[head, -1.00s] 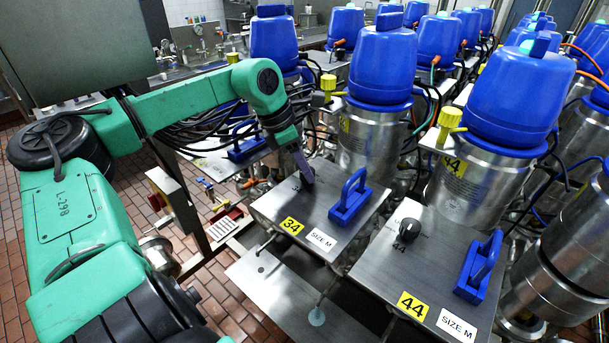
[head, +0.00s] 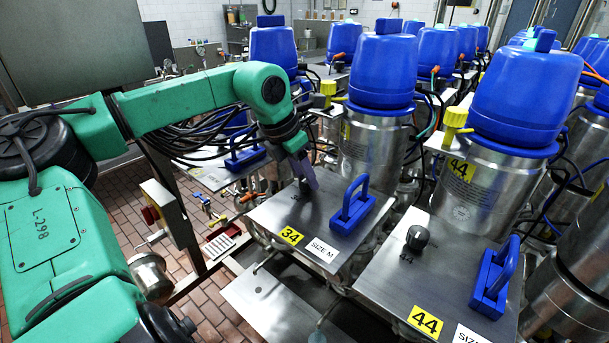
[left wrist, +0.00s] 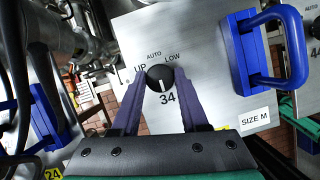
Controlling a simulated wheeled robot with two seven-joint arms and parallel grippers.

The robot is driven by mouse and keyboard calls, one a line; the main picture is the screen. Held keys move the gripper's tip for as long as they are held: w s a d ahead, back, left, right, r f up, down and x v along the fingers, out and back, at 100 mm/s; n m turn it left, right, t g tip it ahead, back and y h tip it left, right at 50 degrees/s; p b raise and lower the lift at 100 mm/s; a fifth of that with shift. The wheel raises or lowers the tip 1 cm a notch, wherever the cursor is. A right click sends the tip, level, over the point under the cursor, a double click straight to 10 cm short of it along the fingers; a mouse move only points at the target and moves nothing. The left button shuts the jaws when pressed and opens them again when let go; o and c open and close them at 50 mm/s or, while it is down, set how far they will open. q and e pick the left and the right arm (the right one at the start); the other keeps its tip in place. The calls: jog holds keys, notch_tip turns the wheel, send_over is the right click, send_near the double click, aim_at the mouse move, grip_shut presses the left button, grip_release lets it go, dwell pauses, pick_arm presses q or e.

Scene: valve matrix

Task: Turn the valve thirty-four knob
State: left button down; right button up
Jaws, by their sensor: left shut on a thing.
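The valve thirty-four knob (left wrist: 160,78) is a round black knob with a white mark on a steel panel (left wrist: 215,110), with UP, AUTO and LOW printed around it. The mark points down toward the printed 34. My left gripper (left wrist: 164,76) has its two purple fingers on both sides of the knob and is shut on it. In the head view my left gripper (head: 310,182) reaches down to the panel with the yellow 34 label (head: 291,236); its fingers mostly hide the knob there. My right gripper is in neither view.
A blue handle (head: 352,206) stands on the panel right of the knob; it shows in the left wrist view (left wrist: 268,50). Panel 44 (head: 440,275), with its black knob (head: 417,237) and blue handle (head: 494,277), is to the right. Steel cylinders with blue caps (head: 374,65) stand behind.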

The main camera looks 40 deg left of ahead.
pick_arm(q)
jog(key=shift+f, duration=0.1)
jog(key=shift+c, duration=2.1)
grip_release()
jog(key=b+v, duration=0.2)
jog(key=v, duration=1.2)
jog(key=shift+r, duration=0.35)
